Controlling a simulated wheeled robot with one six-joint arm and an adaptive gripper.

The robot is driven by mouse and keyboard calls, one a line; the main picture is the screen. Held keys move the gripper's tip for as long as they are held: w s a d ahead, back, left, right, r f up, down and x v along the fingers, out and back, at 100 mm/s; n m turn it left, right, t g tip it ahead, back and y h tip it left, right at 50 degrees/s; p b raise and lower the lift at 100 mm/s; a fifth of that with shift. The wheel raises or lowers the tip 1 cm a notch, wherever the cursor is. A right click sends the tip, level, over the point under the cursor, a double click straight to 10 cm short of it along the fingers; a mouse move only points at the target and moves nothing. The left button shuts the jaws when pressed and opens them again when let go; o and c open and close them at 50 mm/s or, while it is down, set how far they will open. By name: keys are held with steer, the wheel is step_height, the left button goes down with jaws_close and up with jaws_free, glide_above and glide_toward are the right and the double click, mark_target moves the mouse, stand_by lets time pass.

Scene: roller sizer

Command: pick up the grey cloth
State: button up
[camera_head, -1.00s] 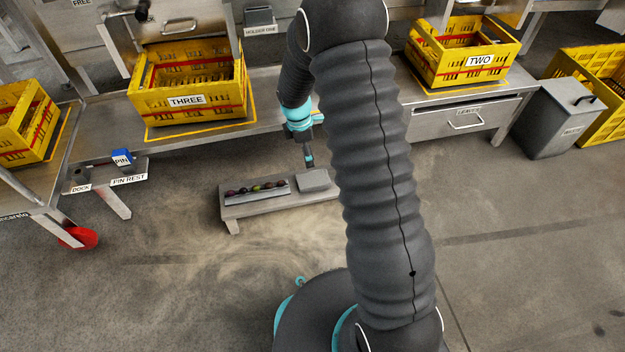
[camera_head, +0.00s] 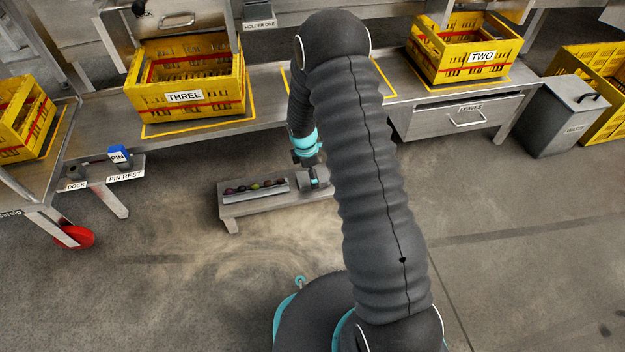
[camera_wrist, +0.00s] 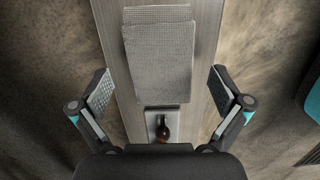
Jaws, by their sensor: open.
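The grey cloth (camera_wrist: 160,62) lies flat and folded on the low bench (camera_wrist: 208,50) in the wrist view. My gripper (camera_wrist: 160,95) is open above the bench, with one finger on each side of the cloth's near part and nothing between them. In the head view my gripper (camera_head: 312,180) is low over the right part of the bench (camera_head: 262,206) and hides most of the cloth there.
A tray (camera_head: 258,197) with several dark and greenish round things sits on the bench, left of my gripper. Its end and one dark round thing (camera_wrist: 163,131) show in the wrist view. Yellow crates THREE (camera_head: 190,99) and TWO (camera_head: 470,66) stand on the long counter behind.

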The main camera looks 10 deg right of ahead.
steer(key=shift+d+f, duration=0.1)
steer(key=shift+f, duration=0.7)
steer(key=c, duration=1.2)
steer(key=shift+r, duration=0.1)
steer(key=shift+r, duration=0.45)
steer(key=r, duration=0.2)
steer(key=r+p, duration=0.1)
steer(key=r, duration=0.1)
steer(key=shift+s+d, duration=0.25)
steer(key=shift+d, duration=0.15)
steer(key=s+d+r+p, duration=0.1)
steer(key=s+d+r, duration=0.5)
steer(key=d, duration=0.2)
steer(key=shift+s+d+p, duration=0.15)
steer(key=shift+d+p, duration=0.2)
steer(key=shift+p, duration=0.05)
